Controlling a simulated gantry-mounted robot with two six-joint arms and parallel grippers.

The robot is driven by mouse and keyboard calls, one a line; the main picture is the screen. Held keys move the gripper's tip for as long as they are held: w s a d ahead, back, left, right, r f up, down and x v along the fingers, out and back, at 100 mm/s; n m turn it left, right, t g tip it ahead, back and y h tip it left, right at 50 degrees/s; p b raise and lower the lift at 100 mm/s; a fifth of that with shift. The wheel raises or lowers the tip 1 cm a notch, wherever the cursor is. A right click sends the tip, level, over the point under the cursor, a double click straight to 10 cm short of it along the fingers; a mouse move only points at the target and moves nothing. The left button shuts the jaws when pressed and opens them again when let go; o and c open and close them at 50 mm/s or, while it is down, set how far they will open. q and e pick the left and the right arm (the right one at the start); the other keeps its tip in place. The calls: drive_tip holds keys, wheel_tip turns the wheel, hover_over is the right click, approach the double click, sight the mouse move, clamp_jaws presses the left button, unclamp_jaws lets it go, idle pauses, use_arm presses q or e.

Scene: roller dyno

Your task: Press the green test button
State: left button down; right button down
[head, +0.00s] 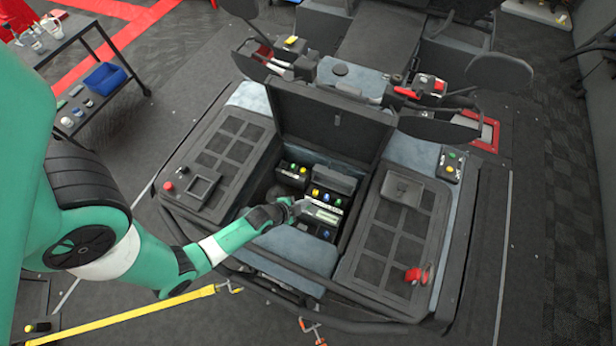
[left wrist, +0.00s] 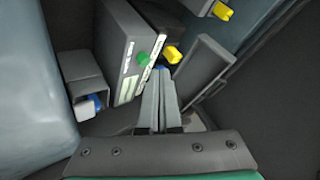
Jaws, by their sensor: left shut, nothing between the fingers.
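My left gripper (head: 302,206) reaches into the open compartment in the head view, its fingers together and empty. In the left wrist view the closed fingertips (left wrist: 160,76) are beside a grey box (left wrist: 122,58) with a pale label. A round green button (left wrist: 142,58) stands out from this box, just left of the fingertips. A gap seems to separate them, but contact is hard to judge. A yellow knob (left wrist: 173,54) is just beyond the tips. I cannot read any label naming the test button. My right gripper is out of view.
The raised black lid (head: 325,125) stands behind the compartment. Vented panels (head: 215,165) flank it. Inside, a black unit (head: 292,175) with coloured buttons is at the left. The left wrist view shows an open box (left wrist: 82,75) and a grey plate (left wrist: 207,68) near the fingers.

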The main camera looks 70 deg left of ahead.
use_arm(q)
drive_tip(key=shift+f, duration=0.1)
idle(0.7)
drive_tip(key=shift+f+b, duration=0.35)
drive_tip(key=shift+b, duration=0.05)
drive_tip(key=shift+f+b, duration=0.45)
drive_tip(key=shift+f, duration=0.05)
idle(0.6)
drive_tip(key=shift+r, duration=0.15)
drive_tip(key=shift+r+p, duration=0.8)
drive_tip(key=shift+p, duration=0.1)
wheel_tip(320, 180, up, 5)
drive_tip(key=p, duration=0.4)
drive_tip(key=shift+p, duration=0.4)
